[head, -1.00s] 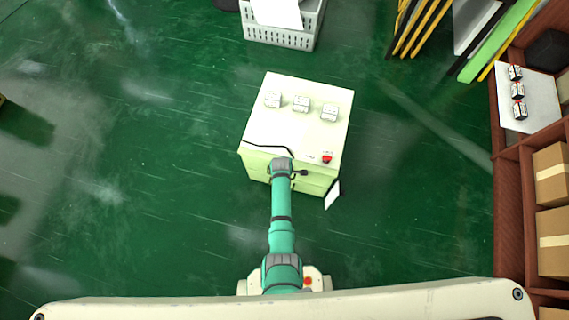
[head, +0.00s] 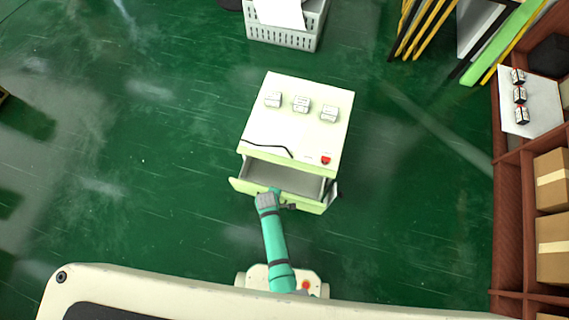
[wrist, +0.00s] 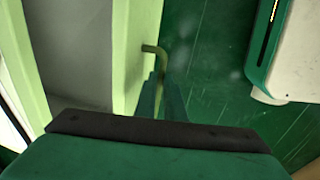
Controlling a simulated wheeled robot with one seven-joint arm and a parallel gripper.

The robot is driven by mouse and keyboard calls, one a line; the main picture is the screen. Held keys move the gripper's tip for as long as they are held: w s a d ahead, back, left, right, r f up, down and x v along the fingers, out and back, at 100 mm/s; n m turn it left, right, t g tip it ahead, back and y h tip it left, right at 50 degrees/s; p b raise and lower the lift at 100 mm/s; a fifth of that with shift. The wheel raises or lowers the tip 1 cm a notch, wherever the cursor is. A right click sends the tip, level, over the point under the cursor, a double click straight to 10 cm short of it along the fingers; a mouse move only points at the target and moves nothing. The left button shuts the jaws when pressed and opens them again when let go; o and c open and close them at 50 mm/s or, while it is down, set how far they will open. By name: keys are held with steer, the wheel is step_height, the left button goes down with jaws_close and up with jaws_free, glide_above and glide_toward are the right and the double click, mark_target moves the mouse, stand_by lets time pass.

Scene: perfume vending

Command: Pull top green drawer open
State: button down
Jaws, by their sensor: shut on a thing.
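The top green drawer (head: 240,185) of the white-topped cabinet (head: 290,135) stands partly open in the head view, its grey inside showing. My gripper (head: 286,205) is at the drawer's front. In the wrist view the drawer front (wrist: 135,50) runs up and down beside the grey inside. A bent brass-coloured handle (wrist: 153,50) sticks out from this front. My gripper (wrist: 162,95) is shut on the handle, its two green fingers around the handle's lower part. The fingertips are partly hidden by the wrist body.
Several small boxes (head: 301,103) and a red button (head: 326,160) are on the cabinet top. A grey crate (head: 285,35) stands behind. A brown shelf (head: 507,200) with cartons is at the right. The green floor around the cabinet is mostly clear.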

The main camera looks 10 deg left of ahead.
steer(key=s+a, duration=0.1)
steer(key=s, duration=0.9)
steer(key=shift+s+a, duration=0.2)
steer(key=shift+a, duration=0.1)
steer(key=c, duration=1.8)
jaws_free()
steer(key=shift+c, duration=0.2)
steer(key=shift+r, duration=0.1)
step_height(320, 180, up, 10)
steer(key=s, duration=0.2)
steer(key=shift+a+r, duration=0.15)
steer(key=shift+r, duration=0.05)
